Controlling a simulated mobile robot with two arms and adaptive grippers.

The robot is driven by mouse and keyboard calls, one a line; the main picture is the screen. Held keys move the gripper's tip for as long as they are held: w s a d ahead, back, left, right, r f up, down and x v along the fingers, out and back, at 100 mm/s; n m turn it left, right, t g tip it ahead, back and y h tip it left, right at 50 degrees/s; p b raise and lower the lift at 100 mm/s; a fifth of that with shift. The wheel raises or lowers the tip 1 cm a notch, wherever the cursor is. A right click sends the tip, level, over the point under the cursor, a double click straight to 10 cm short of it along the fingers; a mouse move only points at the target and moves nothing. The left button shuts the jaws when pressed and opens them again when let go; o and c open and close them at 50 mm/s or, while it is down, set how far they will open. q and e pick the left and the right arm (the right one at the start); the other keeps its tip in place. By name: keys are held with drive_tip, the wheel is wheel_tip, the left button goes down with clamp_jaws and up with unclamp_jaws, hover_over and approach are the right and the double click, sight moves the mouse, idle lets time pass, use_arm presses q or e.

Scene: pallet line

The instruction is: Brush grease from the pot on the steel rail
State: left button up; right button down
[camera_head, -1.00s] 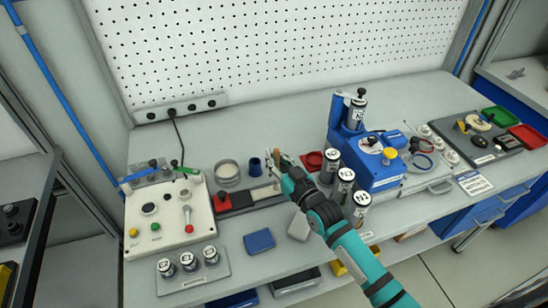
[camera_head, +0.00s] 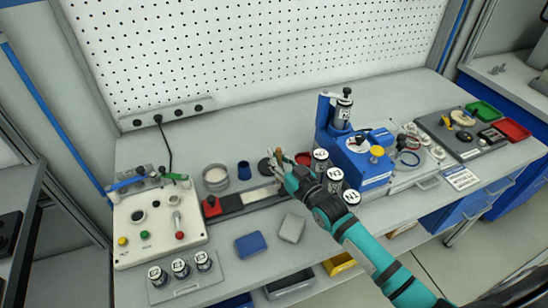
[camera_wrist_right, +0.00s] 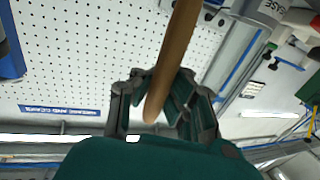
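My right gripper (camera_head: 283,169) is over the bench beside the right end of the steel rail (camera_head: 262,194). It is shut on a brush with a wooden handle (camera_head: 279,155); the handle (camera_wrist_right: 174,60) also shows between the fingers in the right wrist view. The bristles cannot be made out. The rail lies in a dark base with a red block (camera_head: 211,206) at its left end. A round clear-walled pot (camera_head: 215,178) with pale contents stands behind the rail; I cannot tell whether it holds the grease. My left gripper is not in view.
A blue cup (camera_head: 243,171) and a dark disc (camera_head: 265,166) stand behind the rail. A red dish (camera_head: 303,158) is partly hidden by my gripper. Several labelled canisters (camera_head: 334,180) and a blue press (camera_head: 361,165) stand close to its right. A control box (camera_head: 160,226) is at left.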

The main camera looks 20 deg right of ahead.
drive_tip(key=a+p, duration=0.1)
drive_tip(key=a, duration=0.3)
drive_tip(key=shift+s, duration=0.1)
idle(0.3)
wheel_tip(320, 180, up, 6)
drive_tip(key=p, duration=0.6)
